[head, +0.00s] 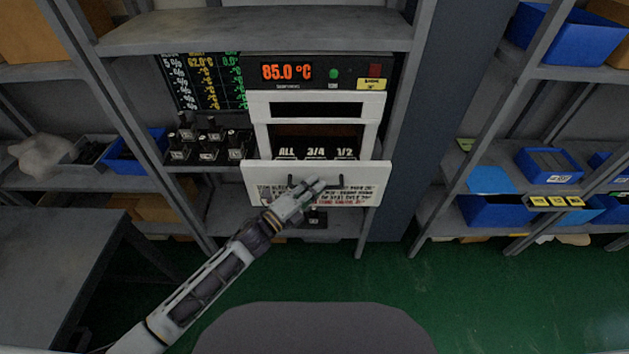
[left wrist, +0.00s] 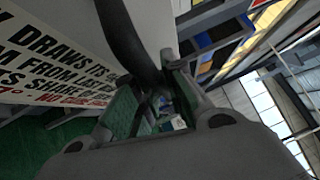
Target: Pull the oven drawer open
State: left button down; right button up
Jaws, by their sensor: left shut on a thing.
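The oven (head: 318,105) is a white-fronted unit in the shelf, with a display reading 85.0 °C. Its drawer (head: 255,172) has a white front with a dark handle (head: 341,181) and printed text. The drawer stands out from the oven, and slots labelled ALL, 3/4 and 1/2 show behind its front. My left gripper (head: 316,187) is at the drawer front, shut on the handle. In the left wrist view the dark handle (left wrist: 128,40) runs between the fingers, beside the printed drawer front (left wrist: 55,50). My right gripper is in neither view.
Black valve blocks (head: 209,140) stand on the shelf left of the oven, below a dark board with figures (head: 207,82). Another black block (head: 314,219) sits under the drawer. Blue bins (head: 548,165) fill the right shelves. Green floor (head: 480,285) is clear in front.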

pick_arm(q)
jog(key=shift+s, duration=0.25)
jog(key=c, duration=1.8)
grip_release()
jog(key=shift+o, duration=0.2)
jog(key=v, duration=1.2)
